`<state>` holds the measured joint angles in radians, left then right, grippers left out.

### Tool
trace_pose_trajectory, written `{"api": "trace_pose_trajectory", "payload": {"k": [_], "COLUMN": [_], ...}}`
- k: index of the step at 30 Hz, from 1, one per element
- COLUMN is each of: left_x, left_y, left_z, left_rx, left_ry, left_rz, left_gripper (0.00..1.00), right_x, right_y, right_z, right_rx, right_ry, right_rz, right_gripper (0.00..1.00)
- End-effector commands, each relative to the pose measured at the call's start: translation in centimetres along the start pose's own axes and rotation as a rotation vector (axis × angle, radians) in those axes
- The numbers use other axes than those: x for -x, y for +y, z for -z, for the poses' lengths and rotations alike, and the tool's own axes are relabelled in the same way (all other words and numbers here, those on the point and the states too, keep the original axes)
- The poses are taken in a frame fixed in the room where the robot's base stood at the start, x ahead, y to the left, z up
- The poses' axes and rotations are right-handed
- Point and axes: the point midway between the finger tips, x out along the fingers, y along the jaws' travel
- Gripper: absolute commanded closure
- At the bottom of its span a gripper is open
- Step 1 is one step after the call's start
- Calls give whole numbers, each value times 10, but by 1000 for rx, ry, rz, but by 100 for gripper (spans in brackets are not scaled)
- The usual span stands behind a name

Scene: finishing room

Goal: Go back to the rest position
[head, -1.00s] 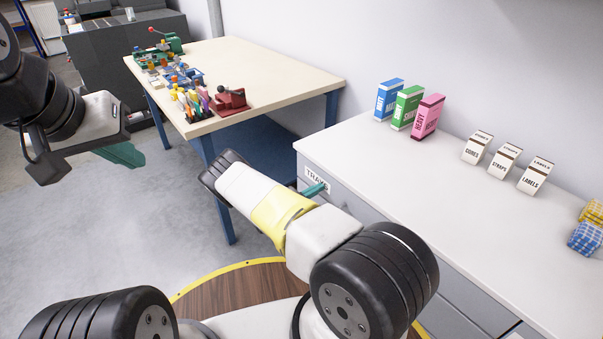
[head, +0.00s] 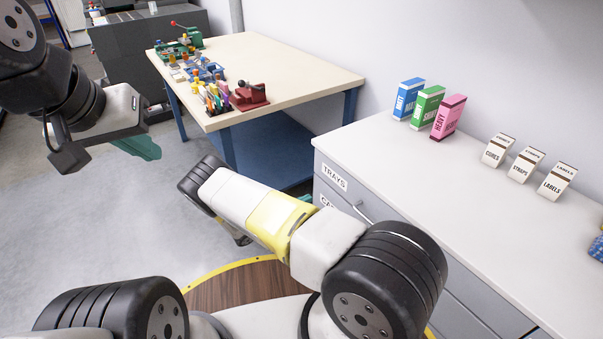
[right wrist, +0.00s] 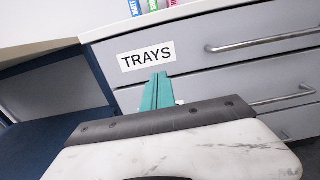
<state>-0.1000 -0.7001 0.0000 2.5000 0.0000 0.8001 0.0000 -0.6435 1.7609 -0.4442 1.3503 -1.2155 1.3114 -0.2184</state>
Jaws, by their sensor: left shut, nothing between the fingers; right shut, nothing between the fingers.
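My left gripper (head: 140,147) is in the upper left of the head view, its green fingers closed and empty above the grey floor. My right arm reaches across the middle of the head view. My right gripper is mostly hidden behind that arm there, with a bit of green finger (head: 306,198) showing. In the right wrist view, the right gripper (right wrist: 157,90) has its green fingers together with nothing between them. They point toward the drawer front below the "TRAYS" label (right wrist: 146,56).
A grey drawer cabinet (head: 420,190) with a white top stands at right, bearing blue, green and pink boxes (head: 448,117) and small white cartons (head: 526,164). A beige table (head: 290,75) with tools stands behind. Open floor (head: 80,230) lies at left.

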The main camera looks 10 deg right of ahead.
Motion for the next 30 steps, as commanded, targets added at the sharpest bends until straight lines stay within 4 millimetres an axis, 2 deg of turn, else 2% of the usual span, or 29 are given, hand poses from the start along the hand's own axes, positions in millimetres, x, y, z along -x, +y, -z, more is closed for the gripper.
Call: {"api": "trace_pose_trajectory", "payload": {"k": [6, 10, 14, 20, 30], "left_x": [0, 0, 0, 0, 0], "left_y": [0, 0, 0, 0, 0], "left_z": [0, 0, 0, 0, 0], "left_rx": [0, 0, 0, 0, 0], "left_ry": [0, 0, 0, 0, 0], "left_rz": [0, 0, 0, 0, 0], "left_gripper": [100, 100, 100, 100, 100], "right_x": [3, -2, -8, -9, 10], "right_y": [0, -1, -7, -26, -67], "right_z": [-4, -25, -64, -127, -232], "right_rx": [-8, -65, -174, -371, -718], "right_ry": [6, 55, 157, 343, 657], "right_rz": [11, 84, 222, 448, 766], "right_gripper": [100, 100, 100, 100, 100]}}
